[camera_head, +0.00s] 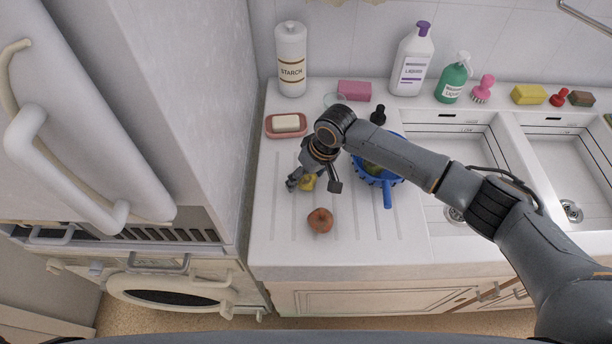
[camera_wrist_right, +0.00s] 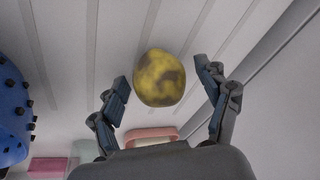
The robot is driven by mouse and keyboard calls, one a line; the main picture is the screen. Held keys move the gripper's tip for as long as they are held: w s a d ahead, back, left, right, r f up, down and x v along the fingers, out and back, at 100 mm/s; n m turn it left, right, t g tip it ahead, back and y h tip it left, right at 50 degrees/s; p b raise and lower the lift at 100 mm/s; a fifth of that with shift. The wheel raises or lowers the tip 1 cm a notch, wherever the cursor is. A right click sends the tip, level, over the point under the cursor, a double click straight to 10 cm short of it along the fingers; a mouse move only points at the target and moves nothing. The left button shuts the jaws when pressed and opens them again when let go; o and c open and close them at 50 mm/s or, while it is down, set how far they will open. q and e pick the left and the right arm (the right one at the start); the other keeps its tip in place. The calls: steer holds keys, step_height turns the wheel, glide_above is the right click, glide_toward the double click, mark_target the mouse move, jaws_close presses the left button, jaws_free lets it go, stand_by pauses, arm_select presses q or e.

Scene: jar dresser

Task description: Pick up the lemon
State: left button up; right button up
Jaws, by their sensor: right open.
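The lemon (camera_head: 307,183) is yellow with brownish patches and rests on the ribbed white drainboard. In the head view it is partly hidden by my right gripper (camera_head: 314,186), which is over it. In the right wrist view the lemon (camera_wrist_right: 159,78) shows whole, between and slightly beyond the two fingertips of my right gripper (camera_wrist_right: 163,83). The fingers are spread, with a gap to the lemon on each side. My left gripper is not in view.
A blue colander (camera_head: 387,192) stands right of the gripper, partly behind my right arm. A round brownish-orange item (camera_head: 320,220) lies in front of the lemon. A pink soap dish (camera_head: 286,126) is behind it. Bottles stand along the wall, and sinks (camera_head: 447,150) are at right.

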steer(key=c, duration=1.3)
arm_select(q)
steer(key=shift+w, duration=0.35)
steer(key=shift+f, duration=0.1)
arm_select(e)
steer(key=shift+r, duration=0.2)
steer(key=shift+r+b, duration=0.3)
steer(key=shift+b, duration=0.05)
step_height(320, 180, up, 2)
steer(key=shift+s+r+b, duration=0.15)
steer(key=shift+r+b, duration=0.1)
steer(key=shift+b, duration=0.4)
arm_select(q)
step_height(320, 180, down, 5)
steer(key=b, duration=0.2)
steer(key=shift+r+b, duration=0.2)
steer(key=shift+b, duration=0.2)
arm_select(e)
steer(key=s+d+r, duration=0.1)
steer(key=s+r, duration=0.8)
steer(key=s, duration=0.4)
steer(key=shift+s+d+r, duration=0.3)
steer(key=shift+d, duration=0.05)
steer(key=shift+w, duration=0.1)
